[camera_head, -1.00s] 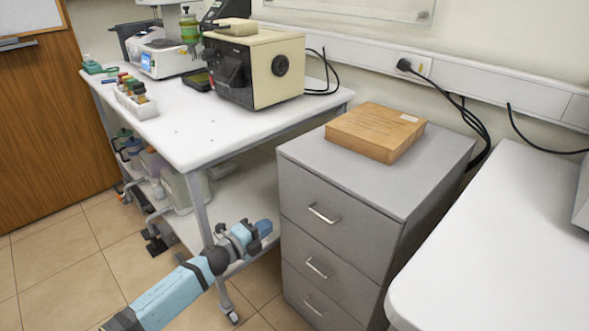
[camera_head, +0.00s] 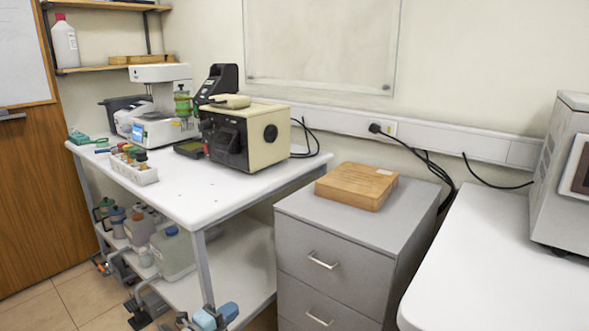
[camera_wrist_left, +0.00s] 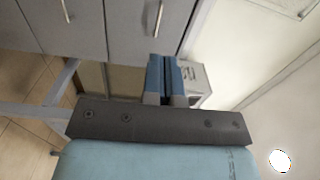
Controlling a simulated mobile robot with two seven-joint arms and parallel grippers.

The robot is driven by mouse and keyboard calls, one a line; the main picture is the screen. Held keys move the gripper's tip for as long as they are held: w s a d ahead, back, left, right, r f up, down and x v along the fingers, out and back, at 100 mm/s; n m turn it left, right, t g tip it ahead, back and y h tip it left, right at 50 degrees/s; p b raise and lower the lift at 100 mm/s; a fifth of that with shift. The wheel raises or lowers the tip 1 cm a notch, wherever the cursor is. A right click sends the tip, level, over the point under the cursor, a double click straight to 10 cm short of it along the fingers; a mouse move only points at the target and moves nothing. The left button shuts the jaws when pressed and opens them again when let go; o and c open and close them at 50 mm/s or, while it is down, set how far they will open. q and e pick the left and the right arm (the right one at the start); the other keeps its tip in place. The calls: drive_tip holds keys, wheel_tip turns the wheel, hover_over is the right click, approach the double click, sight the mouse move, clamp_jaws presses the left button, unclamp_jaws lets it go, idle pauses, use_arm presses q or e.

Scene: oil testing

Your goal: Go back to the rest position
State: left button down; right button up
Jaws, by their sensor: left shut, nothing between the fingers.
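My left gripper (camera_head: 226,312) shows only as a small blue part at the bottom edge of the head view, in front of the white table's lower shelf. In the left wrist view its two blue fingers (camera_wrist_left: 164,80) are together with nothing between them. It is apart from the grey drawer cabinet (camera_head: 345,257), which stands to its right in the head view. My right gripper is not in view.
A white table (camera_head: 215,195) carries a beige instrument (camera_head: 245,132) and a white rack (camera_head: 130,172) of small bottles. A wooden box (camera_head: 357,185) lies on the cabinet. Another white table (camera_head: 490,270) stands at right. Floor shows at lower left.

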use_arm(q)
drive_tip(key=s+a+r+n+g+y+p, duration=0.1)
drive_tip(key=s+r+n+p, duration=0.4)
drive_tip(key=s, duration=0.7)
drive_tip(key=s+a+r+n+g+y+p, duration=0.1)
drive_tip(key=s+r+n+y+p, duration=0.3)
drive_tip(key=s+n+p, duration=0.5)
drive_tip(key=s+a+r+n+g+y+p, duration=0.1)
drive_tip(key=s+r+n+p, duration=0.5)
drive_tip(key=s+p, duration=0.6)
drive_tip(key=s+n+y, duration=0.1)
drive_tip(key=s+n, duration=0.1)
drive_tip(key=shift+s+y, duration=0.3)
drive_tip(key=shift+s, duration=0.1)
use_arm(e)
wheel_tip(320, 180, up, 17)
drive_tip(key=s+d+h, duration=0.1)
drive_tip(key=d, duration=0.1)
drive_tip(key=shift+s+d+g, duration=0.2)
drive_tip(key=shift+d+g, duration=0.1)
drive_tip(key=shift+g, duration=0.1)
use_arm(q)
drive_tip(key=shift+r, duration=0.1)
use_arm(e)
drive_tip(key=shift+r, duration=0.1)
